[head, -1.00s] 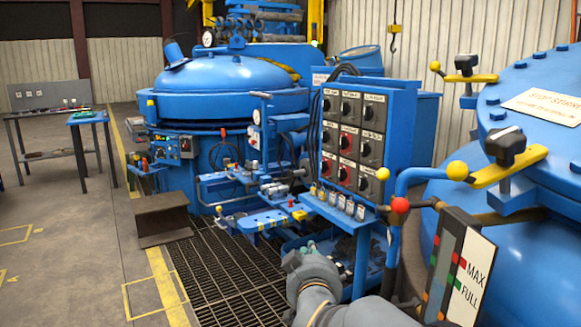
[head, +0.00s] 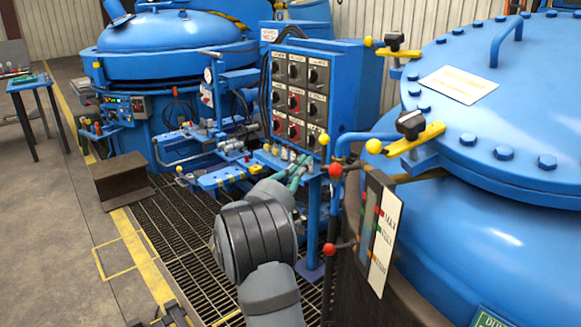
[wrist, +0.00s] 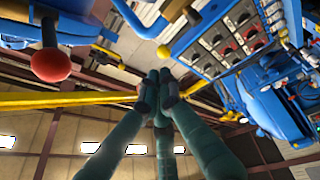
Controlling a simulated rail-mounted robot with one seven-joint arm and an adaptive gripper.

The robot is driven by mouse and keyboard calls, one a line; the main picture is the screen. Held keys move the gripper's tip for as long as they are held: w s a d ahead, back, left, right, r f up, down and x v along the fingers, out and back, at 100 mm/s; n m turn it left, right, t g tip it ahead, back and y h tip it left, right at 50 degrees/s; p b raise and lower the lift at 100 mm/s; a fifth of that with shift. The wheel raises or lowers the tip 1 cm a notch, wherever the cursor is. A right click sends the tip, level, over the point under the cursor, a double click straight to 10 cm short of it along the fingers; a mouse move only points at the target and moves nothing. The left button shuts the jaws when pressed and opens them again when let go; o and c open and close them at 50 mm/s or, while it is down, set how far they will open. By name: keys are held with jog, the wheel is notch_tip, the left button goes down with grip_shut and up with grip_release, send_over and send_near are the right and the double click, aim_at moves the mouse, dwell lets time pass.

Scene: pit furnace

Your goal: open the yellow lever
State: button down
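Several yellow parts show in the head view, and I cannot tell which one is the yellow lever. A yellow bar (head: 416,139) with a black knob and a yellow ball end sits on the near right furnace's rim. A similar yellow bar (head: 397,53) sits farther back. A small yellow ball (head: 324,139) is at the control panel's lower right corner. My gripper (head: 297,174) is below the panel, left of the red-ball levers and apart from the yellow bars. In the wrist view its teal fingertips (wrist: 160,88) come together with nothing visible between them.
Two red-ball levers (head: 335,170) stand beside a level gauge (head: 381,228), right of my gripper. The control panel (head: 300,90) is just behind it. The large blue furnace (head: 480,230) fills the right. A red ball (wrist: 50,65) is near in the wrist view. Floor at left is open.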

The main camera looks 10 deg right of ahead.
aim_at(322, 138)
jog(key=p+x, duration=0.2)
jog(key=x, duration=0.6)
jog(key=shift+w+d+r, duration=0.1)
jog(key=shift+w+r, duration=0.05)
jog(key=shift+w, duration=0.15)
jog(key=shift+r, duration=0.1)
jog(key=shift+w+r+p, duration=0.1)
jog(key=shift+r+p, duration=0.05)
jog(key=shift+p, duration=0.55)
jog(key=shift+w+p, duration=0.1)
jog(key=shift+p, duration=0.4)
